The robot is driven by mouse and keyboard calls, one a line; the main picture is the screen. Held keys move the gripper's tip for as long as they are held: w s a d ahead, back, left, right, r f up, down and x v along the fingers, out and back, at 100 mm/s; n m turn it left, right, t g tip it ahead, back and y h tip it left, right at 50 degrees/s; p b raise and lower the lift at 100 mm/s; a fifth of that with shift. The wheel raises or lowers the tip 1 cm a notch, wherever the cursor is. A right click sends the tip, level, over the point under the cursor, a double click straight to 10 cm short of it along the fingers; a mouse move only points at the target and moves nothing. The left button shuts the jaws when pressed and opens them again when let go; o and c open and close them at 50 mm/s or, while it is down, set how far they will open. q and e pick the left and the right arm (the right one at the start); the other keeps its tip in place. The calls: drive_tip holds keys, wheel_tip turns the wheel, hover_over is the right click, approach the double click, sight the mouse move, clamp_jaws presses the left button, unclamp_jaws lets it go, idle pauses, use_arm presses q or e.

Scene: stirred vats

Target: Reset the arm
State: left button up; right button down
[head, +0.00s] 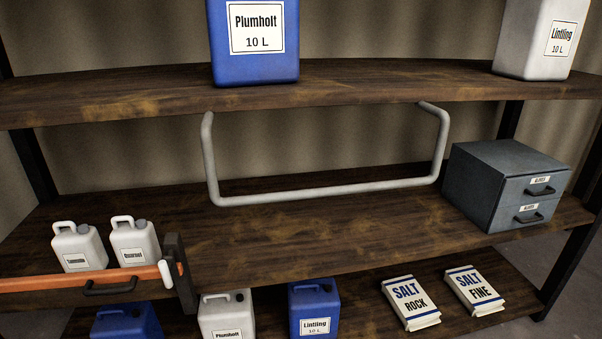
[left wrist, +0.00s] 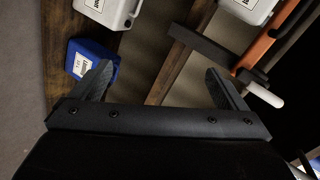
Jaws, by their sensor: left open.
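My left gripper (left wrist: 165,80) shows only in the left wrist view. Its two dark fingers are wide apart with nothing between them. Beyond the fingers are wooden shelf boards, a blue can (left wrist: 88,58) to the left and an orange bar (left wrist: 262,45) to the right. A pale rounded lever (left wrist: 262,94) is near the right finger; I cannot tell whether they touch. Neither gripper shows in the head view, and my right gripper is in no view.
A grey rail frame (head: 320,192) hangs mid-shelf. A grey drawer cabinet (head: 488,190) stands right. Cans and salt packs (head: 410,302) line the lower shelf.

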use_arm(q)
drive_tip(key=s+f+n+g+h, duration=0.1)
drive_tip(key=s+f+n+g, duration=0.3)
drive_tip(key=s+f, duration=0.9)
drive_tip(key=s+f+n+g, duration=0.5)
drive_tip(key=s+f, duration=0.5)
drive_tip(key=f, duration=0.4)
drive_tip(key=s+f+n+g, duration=0.3)
drive_tip(key=s+f, duration=0.2)
drive_tip(key=s, duration=0.8)
drive_tip(key=shift+s+h, duration=0.2)
drive_tip(key=shift+h, duration=0.2)
